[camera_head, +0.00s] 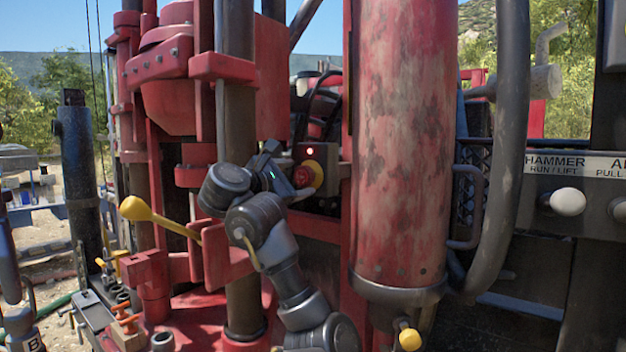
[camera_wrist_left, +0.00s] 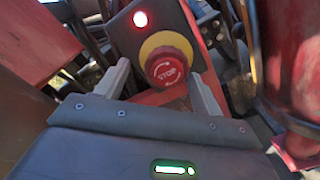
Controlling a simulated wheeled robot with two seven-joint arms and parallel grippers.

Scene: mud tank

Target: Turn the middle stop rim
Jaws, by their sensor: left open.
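The stop button (camera_head: 303,176) is a red mushroom head on a yellow collar, set on a dark box in the middle of the machine. In the left wrist view, the red stop rim (camera_wrist_left: 166,67) faces me, with white turn arrows and the word STOP on it. My left gripper (camera_head: 288,178) is right in front of the button. In the left wrist view its open fingers (camera_wrist_left: 160,72) stand on either side of the lower part of the rim. I cannot tell whether they touch it. My right gripper is not in view.
A lit red lamp (camera_head: 310,151) sits above the button. A large worn red cylinder (camera_head: 402,140) stands close on the right, and a dark vertical pipe (camera_head: 236,120) on the left. A yellow-knobbed lever (camera_head: 135,208) sticks out at left. A labelled control panel (camera_head: 575,190) is at far right.

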